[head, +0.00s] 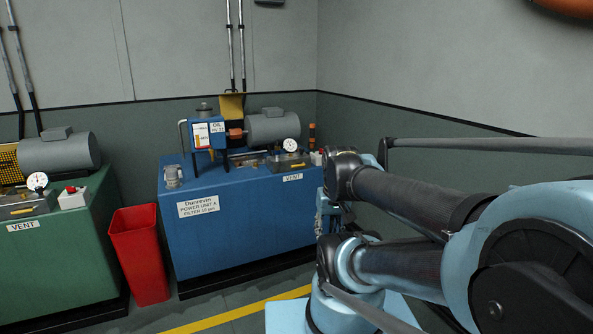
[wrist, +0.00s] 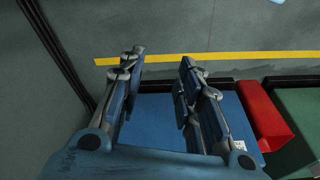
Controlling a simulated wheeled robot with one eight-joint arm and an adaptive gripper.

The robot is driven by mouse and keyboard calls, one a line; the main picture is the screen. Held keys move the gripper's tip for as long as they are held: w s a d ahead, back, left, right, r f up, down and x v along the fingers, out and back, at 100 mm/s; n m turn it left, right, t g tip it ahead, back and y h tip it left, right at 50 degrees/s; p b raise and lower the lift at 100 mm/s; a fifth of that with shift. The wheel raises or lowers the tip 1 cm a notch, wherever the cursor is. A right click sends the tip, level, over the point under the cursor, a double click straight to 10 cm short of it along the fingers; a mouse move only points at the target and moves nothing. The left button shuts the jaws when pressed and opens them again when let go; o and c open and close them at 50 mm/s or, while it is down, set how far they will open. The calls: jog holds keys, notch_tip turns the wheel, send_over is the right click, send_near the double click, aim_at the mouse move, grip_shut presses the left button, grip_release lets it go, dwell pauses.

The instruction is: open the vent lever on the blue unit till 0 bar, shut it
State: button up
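The blue unit (head: 238,225) stands against the back wall in the head view. A round white gauge (head: 290,145) rises from a metal block on its top, above a VENT label (head: 292,177). The vent lever is too small to make out clearly there; the needle cannot be read. In the wrist view my gripper (wrist: 160,63) is open, its two fingers apart with nothing between them. The blue unit (wrist: 158,112) lies beyond the fingers; no vent lever shows there. My arm covers the right of the head view, beside the unit's right end.
A red bin (head: 139,255) stands between the blue unit and a green unit (head: 60,270), which has its own VENT label and gauge (head: 37,181). A yellow floor line (head: 240,312) runs in front. A grey motor (head: 272,127) sits atop the blue unit.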

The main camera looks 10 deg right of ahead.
jog(key=w+a+r+m+t+y, duration=0.2)
jog(key=w, duration=0.9)
jog(key=w+a+r+m+t+y, duration=0.1)
jog(key=w+r+m+t, duration=0.1)
jog(key=w, duration=0.9)
jog(key=w+a+r+m+t+y, duration=0.2)
jog(key=w, duration=0.9)
jog(key=m+t, duration=0.6)
jog(key=m, duration=0.2)
send_near(296, 166)
jog(key=shift+h, duration=0.3)
jog(key=x, duration=0.8)
jog(key=shift+w+a, duration=0.15)
jog(key=shift+a, duration=0.1)
jog(key=shift+c, duration=0.2)
grip_shut()
